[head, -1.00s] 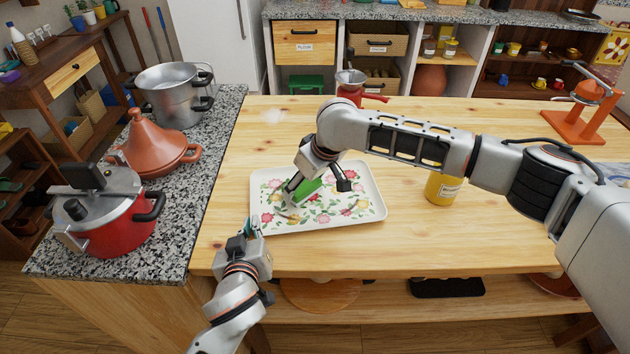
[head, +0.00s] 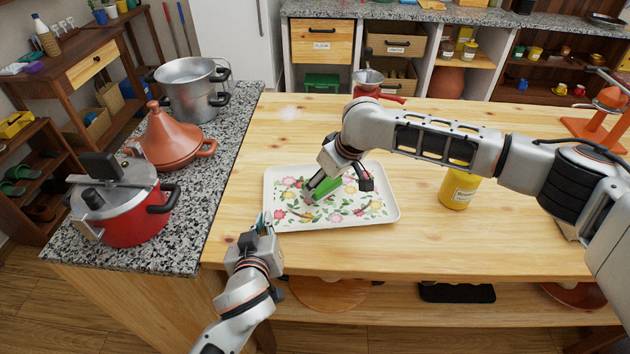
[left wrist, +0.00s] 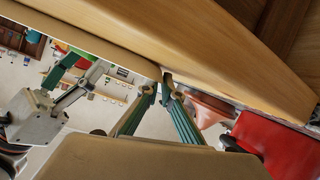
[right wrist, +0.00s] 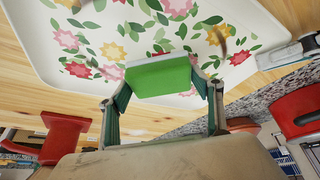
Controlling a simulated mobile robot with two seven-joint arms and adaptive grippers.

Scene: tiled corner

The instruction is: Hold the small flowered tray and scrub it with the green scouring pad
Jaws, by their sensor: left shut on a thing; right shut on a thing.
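The small flowered tray (head: 374,212), white with red, pink and yellow flowers, lies flat on the wooden table. My left gripper (head: 264,224) is shut on its near left corner; its fingertips also show close together in the left wrist view (left wrist: 164,84). My right gripper (head: 316,194) is shut on the green scouring pad (right wrist: 160,77) and holds it low over the left middle of the tray. I cannot tell whether the pad touches the tray. A brownish streak (right wrist: 224,40) shows on the tray beside the pad in the right wrist view.
A yellow jar (head: 459,190) stands right of the tray, under my right forearm. A red grinder (head: 368,84) stands behind the tray. On the granite counter at left are a red pressure cooker (head: 135,220), a clay tagine (head: 173,142) and a steel pot (head: 190,95).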

